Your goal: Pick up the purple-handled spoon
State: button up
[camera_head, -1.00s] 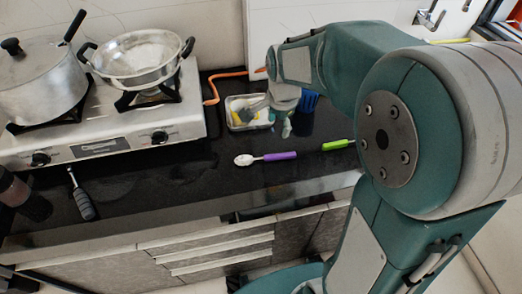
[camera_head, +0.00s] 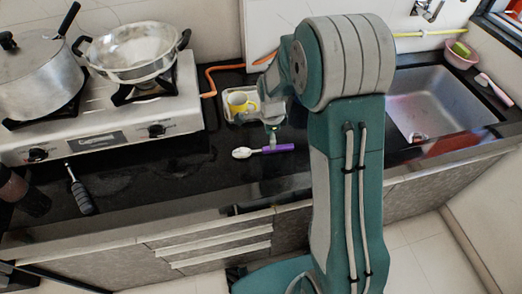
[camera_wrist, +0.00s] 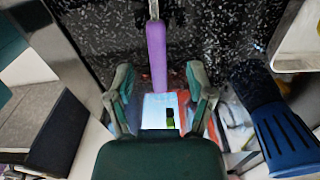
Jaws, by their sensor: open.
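The purple-handled spoon lies on the black counter, its purple handle (camera_head: 279,148) pointing right and its pale bowl (camera_head: 242,153) left. My gripper (camera_wrist: 158,78) is open, with one finger on each side of the handle's end and a gap on both sides. In the head view my gripper (camera_head: 272,133) is at the spoon's handle. I cannot tell its exact height above the counter.
The stove (camera_head: 100,130) with pots is left, the sink (camera_head: 440,100) right.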

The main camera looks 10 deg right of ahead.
notch_tip(320, 180, down, 5)
jog(key=shift+s+d+r, duration=0.15)
jog(key=shift+r, duration=0.05)
grip_shut()
jog(key=shift+r, duration=0.15)
jog(key=shift+r, duration=0.35)
notch_tip(320, 180, up, 2)
jog(key=shift+r, duration=0.2)
jog(key=s+r, duration=0.9)
jog(key=s, duration=0.5)
jog(key=shift+r, duration=0.25)
